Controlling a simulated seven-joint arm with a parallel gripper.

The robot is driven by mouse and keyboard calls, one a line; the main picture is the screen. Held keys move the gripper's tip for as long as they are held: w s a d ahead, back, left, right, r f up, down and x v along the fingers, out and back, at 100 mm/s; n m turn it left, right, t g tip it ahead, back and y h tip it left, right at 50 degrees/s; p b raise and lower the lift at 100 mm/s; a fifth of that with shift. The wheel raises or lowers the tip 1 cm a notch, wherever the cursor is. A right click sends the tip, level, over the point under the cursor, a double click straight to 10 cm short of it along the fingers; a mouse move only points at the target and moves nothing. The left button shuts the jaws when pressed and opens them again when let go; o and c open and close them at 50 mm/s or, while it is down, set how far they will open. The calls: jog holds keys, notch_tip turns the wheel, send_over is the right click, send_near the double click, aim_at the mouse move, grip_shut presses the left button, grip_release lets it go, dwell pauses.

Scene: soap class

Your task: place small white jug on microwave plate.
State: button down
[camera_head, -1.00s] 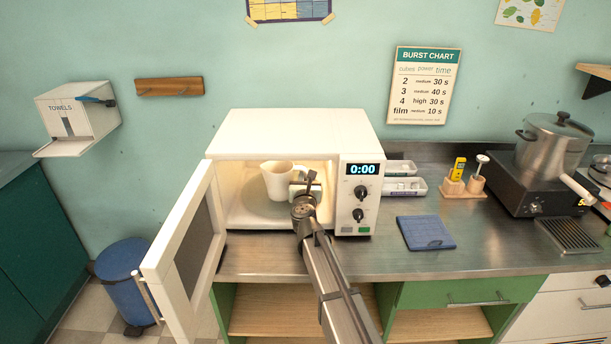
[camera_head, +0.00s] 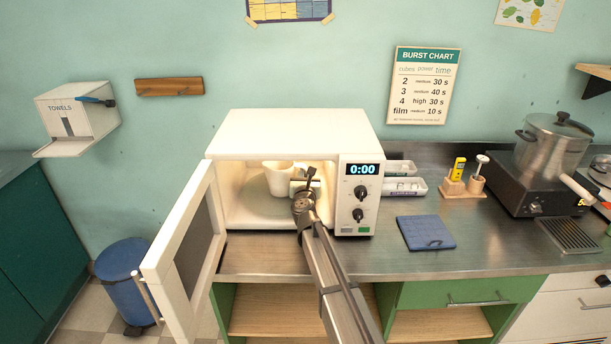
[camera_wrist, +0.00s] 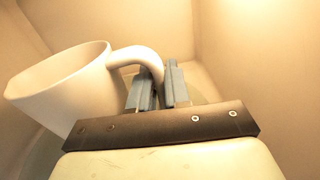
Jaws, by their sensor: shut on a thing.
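The small white jug (camera_head: 279,180) is inside the open microwave (camera_head: 290,135), over the back part of the round plate (camera_head: 258,207). My gripper (camera_head: 304,184) reaches in through the door opening, to the right of the jug. In the wrist view the jug (camera_wrist: 62,88) is at the left, and my gripper's blue-grey fingers (camera_wrist: 158,88) are shut on its handle (camera_wrist: 140,56). The jug looks tilted in the wrist view and near upright in the head view. I cannot tell whether its base touches the plate.
The microwave door (camera_head: 185,250) stands open to the left. The control panel (camera_head: 361,198) reads 0:00, close to the right of my arm. A blue folded cloth or pad (camera_head: 425,232) lies on the metal counter (camera_head: 385,262). A pot (camera_head: 550,150) stands far right.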

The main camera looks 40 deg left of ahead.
jog(key=shift+f, duration=0.1)
jog(key=c, duration=1.1)
grip_release()
jog(key=v, duration=1.2)
jog(key=shift+r, duration=0.2)
